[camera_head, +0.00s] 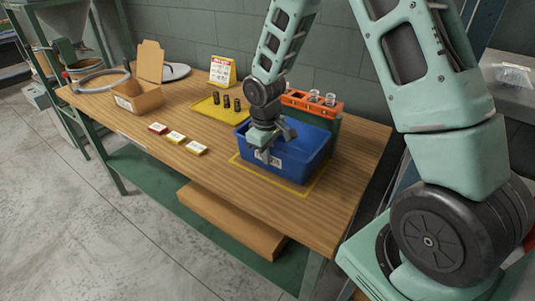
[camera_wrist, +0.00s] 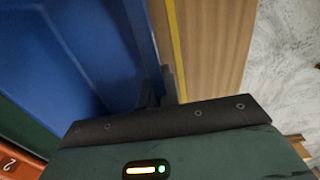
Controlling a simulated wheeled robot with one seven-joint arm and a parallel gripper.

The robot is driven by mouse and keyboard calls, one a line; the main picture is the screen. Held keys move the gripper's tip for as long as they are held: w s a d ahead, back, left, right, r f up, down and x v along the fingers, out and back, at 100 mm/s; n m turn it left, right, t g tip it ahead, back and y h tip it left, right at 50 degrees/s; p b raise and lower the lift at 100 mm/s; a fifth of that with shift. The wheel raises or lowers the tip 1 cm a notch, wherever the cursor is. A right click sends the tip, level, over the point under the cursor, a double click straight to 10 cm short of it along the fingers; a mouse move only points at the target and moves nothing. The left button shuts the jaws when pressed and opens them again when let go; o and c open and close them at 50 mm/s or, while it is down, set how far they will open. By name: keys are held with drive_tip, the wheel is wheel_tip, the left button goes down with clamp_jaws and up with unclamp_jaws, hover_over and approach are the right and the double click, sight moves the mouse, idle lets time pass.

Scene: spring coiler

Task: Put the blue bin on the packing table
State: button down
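The blue bin (camera_head: 293,158) is on the wooden packing table (camera_head: 215,178), over a yellow-outlined area near its right end. It looks level, with a white label on its near wall, partly covered by my gripper. My gripper (camera_head: 265,154) points down at the bin's near wall. In the wrist view the dark fingers (camera_wrist: 161,88) sit close together, one on each side of the blue bin's wall (camera_wrist: 137,45), and look shut on it. Whether the bin's base fully touches the table is hard to tell.
An orange rack (camera_head: 312,103) with clear jars stands right behind the bin. A yellow mat (camera_head: 207,108) with several black cylinders, small red and yellow boxes (camera_head: 176,137), and an open cardboard box (camera_head: 139,100) lie to the left. The table's front edge is close.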

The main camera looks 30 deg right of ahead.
drive_tip(key=shift+f, duration=0.1)
drive_tip(key=c, duration=1.6)
unclamp_jaws()
drive_tip(key=shift+c, duration=0.2)
wheel_tip(320, 180, up, 12)
drive_tip(key=s+a+r+n, duration=0.1)
drive_tip(key=s+a+r, duration=0.1)
drive_tip(key=s+a, duration=0.6)
drive_tip(key=s+a+n, duration=0.1)
drive_tip(key=s+a, duration=0.4)
drive_tip(key=s, duration=0.4)
drive_tip(key=s+a+n+y, duration=0.1)
drive_tip(key=s+a, duration=0.5)
drive_tip(key=s, duration=0.2)
drive_tip(key=shift+s+a+r, duration=0.2)
drive_tip(key=shift+s, duration=0.2)
